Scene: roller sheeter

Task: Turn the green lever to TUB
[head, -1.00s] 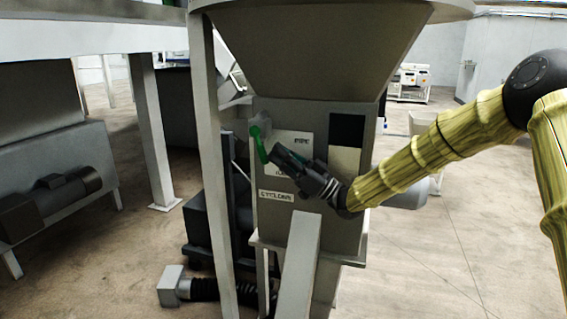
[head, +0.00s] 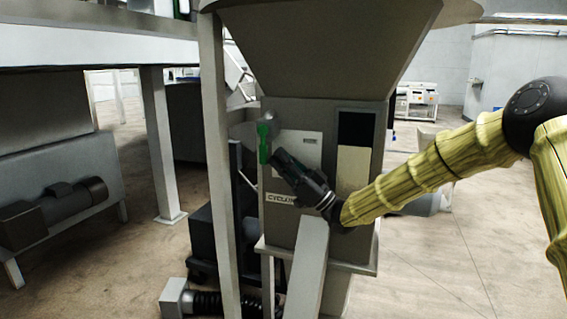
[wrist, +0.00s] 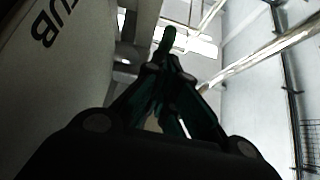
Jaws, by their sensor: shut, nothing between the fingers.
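The green lever (head: 263,146) is on the front of the grey machine box under the hopper, at its upper left. It hangs almost straight down beside a round grey pivot (head: 271,119). My gripper (head: 276,158) is shut and empty, with its tips just right of the lever's lower end. I cannot tell whether they touch. In the wrist view my closed fingers (wrist: 166,62) point at a dark green tip, too dark to name surely. A label reading CYCLONE (head: 280,199), partly covered, is below the lever. The TUB label (wrist: 60,22) shows at upper left in the wrist view.
A grey upright post (head: 216,170) stands just left of the lever. The hopper (head: 325,50) overhangs the box. A slanted grey beam (head: 309,262) rises in front of it below my gripper. Open floor (head: 440,270) lies to the right.

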